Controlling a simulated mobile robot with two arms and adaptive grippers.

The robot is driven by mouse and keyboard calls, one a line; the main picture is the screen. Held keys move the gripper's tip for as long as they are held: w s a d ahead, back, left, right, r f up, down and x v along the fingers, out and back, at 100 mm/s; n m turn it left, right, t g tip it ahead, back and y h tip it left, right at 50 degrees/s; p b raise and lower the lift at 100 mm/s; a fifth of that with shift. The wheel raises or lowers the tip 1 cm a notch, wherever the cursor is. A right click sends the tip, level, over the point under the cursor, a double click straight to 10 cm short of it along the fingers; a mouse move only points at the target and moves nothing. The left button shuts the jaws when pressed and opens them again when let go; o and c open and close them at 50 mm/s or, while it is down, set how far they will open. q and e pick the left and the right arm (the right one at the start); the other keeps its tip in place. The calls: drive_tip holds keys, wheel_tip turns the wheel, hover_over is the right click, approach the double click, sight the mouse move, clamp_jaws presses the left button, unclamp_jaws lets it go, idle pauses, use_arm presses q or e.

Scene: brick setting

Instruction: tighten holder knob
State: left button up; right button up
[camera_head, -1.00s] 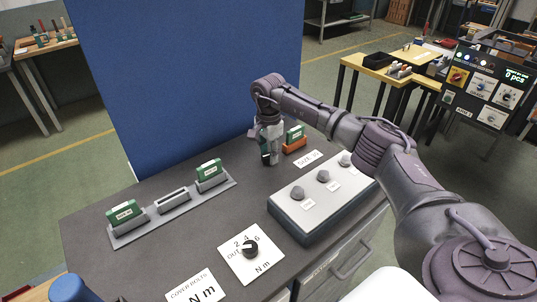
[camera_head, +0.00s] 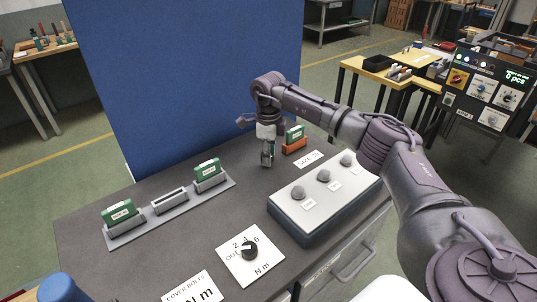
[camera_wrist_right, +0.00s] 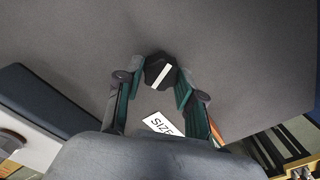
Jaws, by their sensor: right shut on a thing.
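A black knob (camera_wrist_right: 160,70) with a white stripe shows between my right fingertips in the right wrist view. My right gripper (camera_wrist_right: 162,88) is shut on it, with a green-sided finger on either side. In the head view my right gripper (camera_head: 267,162) points down at the desk, just left of an orange holder (camera_head: 295,147) with a green block (camera_head: 295,133) in it. The knob is hidden there by the gripper. My left gripper is not in view.
A grey rack (camera_head: 152,227) with two green blocks (camera_head: 122,211) and an empty middle slot stands at left. A box with three grey knobs (camera_head: 310,204) is at right. A black dial (camera_head: 250,250) sits on a white plate in front. A blue panel (camera_head: 190,70) rises behind.

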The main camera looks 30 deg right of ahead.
drive_tip(key=m, duration=0.4)
drive_tip(key=shift+m, duration=0.3)
drive_tip(key=m, duration=0.4)
drive_tip(key=shift+a+m, duration=0.15)
drive_tip(key=shift+m, duration=0.25)
drive_tip(key=o, duration=1.1)
drive_tip(key=shift+o, duration=0.2)
drive_tip(key=shift+r, duration=0.1)
wheel_tip(320, 180, up, 12)
